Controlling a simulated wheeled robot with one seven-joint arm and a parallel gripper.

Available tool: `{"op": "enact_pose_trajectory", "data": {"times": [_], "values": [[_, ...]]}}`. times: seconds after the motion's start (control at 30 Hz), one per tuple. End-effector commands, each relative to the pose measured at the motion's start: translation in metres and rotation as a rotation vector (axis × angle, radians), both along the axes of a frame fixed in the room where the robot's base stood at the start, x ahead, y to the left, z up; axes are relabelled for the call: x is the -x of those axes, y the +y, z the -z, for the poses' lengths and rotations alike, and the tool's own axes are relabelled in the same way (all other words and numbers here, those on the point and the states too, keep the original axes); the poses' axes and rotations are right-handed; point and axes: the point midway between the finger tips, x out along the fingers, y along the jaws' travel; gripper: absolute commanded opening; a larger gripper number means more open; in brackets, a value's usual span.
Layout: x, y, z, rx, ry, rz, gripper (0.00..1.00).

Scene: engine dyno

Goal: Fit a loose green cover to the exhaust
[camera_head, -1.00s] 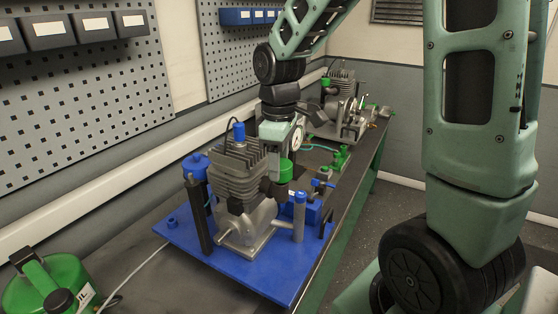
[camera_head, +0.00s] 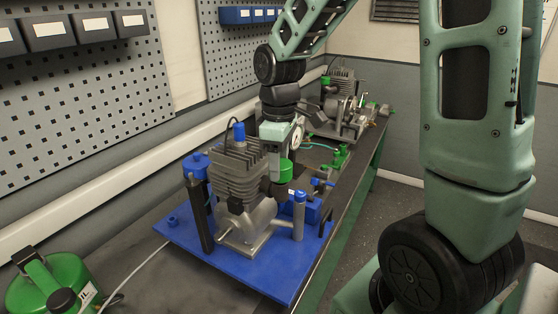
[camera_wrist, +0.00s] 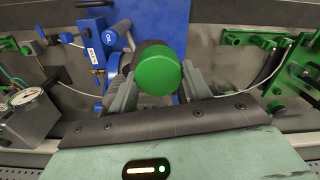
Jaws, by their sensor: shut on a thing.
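A green round cover (camera_wrist: 158,70) sits between the fingers of my gripper (camera_wrist: 157,85) in the wrist view, its flat face toward the camera. My gripper is shut on it. In the head view the green cover (camera_head: 284,170) is beside the right side of the grey finned engine (camera_head: 236,165), below my wrist. A dark round part, probably the exhaust, shows partly behind the cover in the wrist view. The cover hides most of it, and I cannot tell whether the two touch.
The engine stands on a blue base plate (camera_head: 184,236) with blue-topped posts. A dial gauge (camera_head: 297,135) is close to my wrist. A second engine (camera_head: 342,100) stands farther along the bench. A green canister (camera_head: 62,275) is at lower left.

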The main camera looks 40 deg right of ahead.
Motion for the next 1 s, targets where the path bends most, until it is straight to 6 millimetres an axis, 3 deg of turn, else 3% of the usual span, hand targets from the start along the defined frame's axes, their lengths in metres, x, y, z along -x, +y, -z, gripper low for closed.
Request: {"op": "enact_pose_trajectory", "data": {"times": [1.0], "values": [[0.0,0.0,0.013,0.0,0.0,0.0,0.27]]}}
